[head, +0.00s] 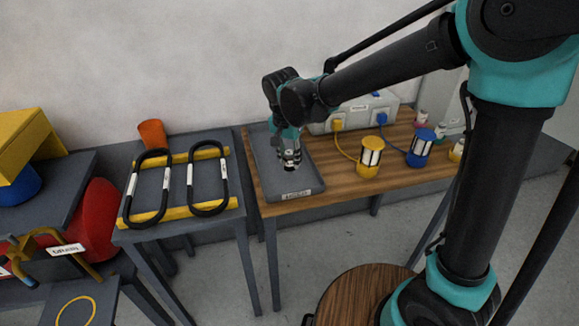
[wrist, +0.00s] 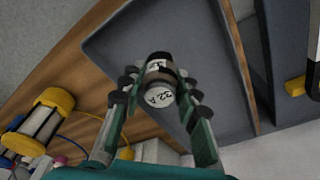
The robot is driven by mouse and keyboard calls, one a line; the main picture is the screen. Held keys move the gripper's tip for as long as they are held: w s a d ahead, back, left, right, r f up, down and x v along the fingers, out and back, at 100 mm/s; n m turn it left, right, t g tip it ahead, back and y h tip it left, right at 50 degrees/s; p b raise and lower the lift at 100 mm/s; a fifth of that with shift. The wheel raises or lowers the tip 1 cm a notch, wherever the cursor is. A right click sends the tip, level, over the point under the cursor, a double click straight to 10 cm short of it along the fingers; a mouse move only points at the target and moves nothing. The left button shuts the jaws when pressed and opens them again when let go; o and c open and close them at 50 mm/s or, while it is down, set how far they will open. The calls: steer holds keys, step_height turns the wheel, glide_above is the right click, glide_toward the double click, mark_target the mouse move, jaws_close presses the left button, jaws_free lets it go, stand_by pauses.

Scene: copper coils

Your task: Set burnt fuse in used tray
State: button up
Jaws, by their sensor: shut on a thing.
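The fuse (wrist: 158,78) is a small cylinder with a white end marked "32 A" and a dark band. My gripper (wrist: 156,92) is shut on it, one finger on each side. In the head view my gripper (head: 290,158) points down over the grey tray (head: 262,165), which lies at the left end of the wooden table and has a label on its front rim, too small to read. The tray (wrist: 205,48) also shows behind the fuse in the wrist view. I cannot tell whether the fuse touches the tray floor.
A yellow lamp-like cylinder (head: 370,158) and a blue one (head: 420,148) stand right of the tray. A side stand (head: 178,185) with two black loops is at the left. Bare wood lies between tray and yellow cylinder.

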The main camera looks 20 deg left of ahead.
mark_target(290, 166)
steer(key=shift+f, duration=1.8)
steer(key=shift+f, duration=0.15)
steer(key=o, duration=1.1)
steer(key=shift+o, duration=0.2)
steer(key=r, duration=0.4)
steer(key=s+r, duration=0.1)
steer(key=r, duration=0.7)
steer(key=shift+s+a+r, duration=0.15)
steer(key=shift+s+a, duration=0.1)
steer(key=shift+s, duration=0.1)
